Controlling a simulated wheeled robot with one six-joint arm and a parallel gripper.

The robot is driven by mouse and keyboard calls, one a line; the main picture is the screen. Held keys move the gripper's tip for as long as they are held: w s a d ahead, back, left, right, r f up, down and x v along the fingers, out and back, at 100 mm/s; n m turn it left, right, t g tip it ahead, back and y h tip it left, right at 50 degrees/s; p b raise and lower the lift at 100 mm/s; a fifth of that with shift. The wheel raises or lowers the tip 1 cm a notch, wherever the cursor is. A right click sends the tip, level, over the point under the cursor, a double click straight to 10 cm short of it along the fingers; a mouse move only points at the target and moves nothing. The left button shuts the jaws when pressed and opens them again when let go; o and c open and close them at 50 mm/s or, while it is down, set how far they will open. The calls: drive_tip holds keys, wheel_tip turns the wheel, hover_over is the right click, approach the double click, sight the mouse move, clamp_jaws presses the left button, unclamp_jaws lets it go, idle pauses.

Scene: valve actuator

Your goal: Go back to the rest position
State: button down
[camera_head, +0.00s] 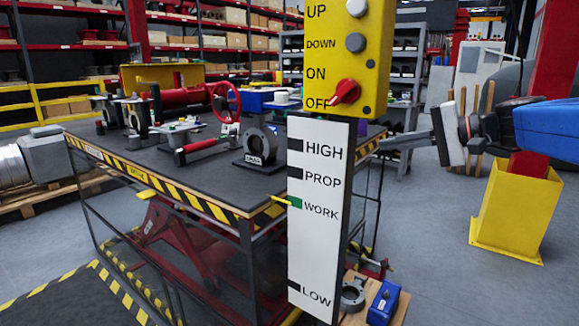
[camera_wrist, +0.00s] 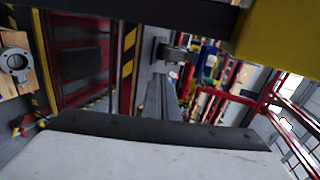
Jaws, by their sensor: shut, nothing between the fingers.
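My gripper (camera_head: 388,143) is at the right in the head view, held in the air with its fingers pointing left. It is shut and empty. It appears beyond the white height panel (camera_head: 312,225) and to the right of it, near the right corner of the lift table (camera_head: 232,203). In the wrist view the grey fingers (camera_wrist: 161,88) lie together in the middle. The yellow control box (camera_head: 346,60) stands on the height panel, with UP, DOWN and ON/OFF marks and a red knob (camera_head: 345,92).
The table carries a red actuator with a handwheel (camera_head: 224,102) and a dark flanged valve part (camera_head: 260,146). A yellow post base (camera_head: 515,210) stands at the right. A blue part (camera_head: 384,303) and a grey ring (camera_head: 353,295) lie low at the front. Grey floor is open at the right.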

drive_tip(key=s+a+f+n+g+h, duration=0.2)
drive_tip(key=s+a+f+h, duration=0.1)
drive_tip(key=s+f, duration=0.65)
drive_tip(key=s+d+f+n+h, duration=0.2)
drive_tip(key=s+d+f+h, duration=0.1)
drive_tip(key=s+f, duration=0.6)
drive_tip(key=s+d+f+n+g+h, duration=0.1)
drive_tip(key=s+d+f+h, duration=0.3)
drive_tip(key=s+f, duration=0.5)
drive_tip(key=shift+d+f+n+h, duration=0.3)
drive_tip(key=shift+f+n+h, duration=0.5)
drive_tip(key=shift+f, duration=0.15)
drive_tip(key=shift+s+a, duration=0.1)
drive_tip(key=shift+a, duration=0.05)
